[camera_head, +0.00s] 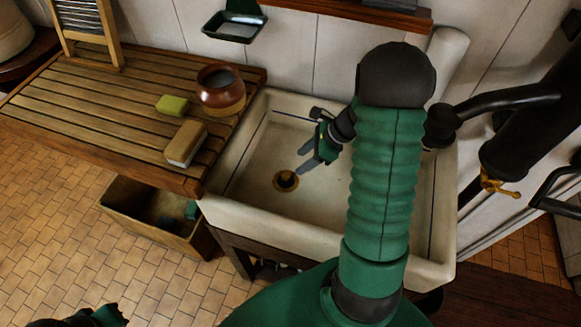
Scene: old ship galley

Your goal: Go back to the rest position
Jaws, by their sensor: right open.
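My right gripper (305,161) is over the white sink basin (228,165), with its two grey fingers apart and nothing between them. It points to the left, near the brass drain (286,181). My green right arm comes up from the bottom and covers the right part of the basin. At the bottom left edge, a small dark green and black part of my left arm shows; its fingers cannot be made out.
A slatted wooden counter (95,100) left of the sink holds a brown pot (221,90), a yellow-green sponge (172,105) and a wooden brush (185,143). A wooden box (150,214) stands on the tiled floor below. Black pipes with a brass valve (494,184) are at the right.

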